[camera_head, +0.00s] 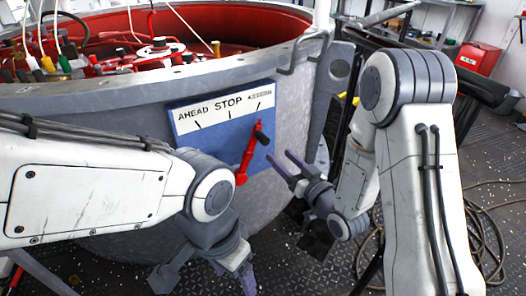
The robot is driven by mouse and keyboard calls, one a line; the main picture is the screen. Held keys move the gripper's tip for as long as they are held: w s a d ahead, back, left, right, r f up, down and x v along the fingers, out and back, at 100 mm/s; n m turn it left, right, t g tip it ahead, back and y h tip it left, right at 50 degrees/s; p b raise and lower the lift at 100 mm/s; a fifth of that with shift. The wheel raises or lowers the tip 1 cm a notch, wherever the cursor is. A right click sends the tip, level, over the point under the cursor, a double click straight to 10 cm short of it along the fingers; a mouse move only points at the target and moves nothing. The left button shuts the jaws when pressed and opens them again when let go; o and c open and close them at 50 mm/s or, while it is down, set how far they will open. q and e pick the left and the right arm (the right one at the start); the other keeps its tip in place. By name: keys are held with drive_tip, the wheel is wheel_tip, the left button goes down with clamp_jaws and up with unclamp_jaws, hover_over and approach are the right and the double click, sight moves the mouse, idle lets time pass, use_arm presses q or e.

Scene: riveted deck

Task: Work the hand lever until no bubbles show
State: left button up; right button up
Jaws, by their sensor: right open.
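A red hand lever (248,158) with a dark grip at its top end is mounted on a blue panel (205,143). The panel's white plate (228,106) reads AHEAD and STOP, with a third word too small to read. The lever tilts up to the right. My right gripper (282,163) is open and empty, its two fingers pointing left towards the lever, a little apart from it in the picture. My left gripper (246,280) hangs low in front of the drum; its fingers are partly hidden and their opening is unclear. No bubbles can be made out.
The large grey drum (300,100) with a red inside holds fittings and cables. A metal handle (304,55) sticks out at its rim. A red box (478,57) stands at the back right. Cables (485,230) lie coiled on the dark deck at right.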

sight(263, 139)
drive_tip(key=b+x, duration=0.1)
drive_tip(key=x, duration=0.9)
drive_tip(key=shift+w+a+r, duration=0.1)
drive_tip(key=shift+r, duration=0.05)
clamp_jaws()
idle(1.1)
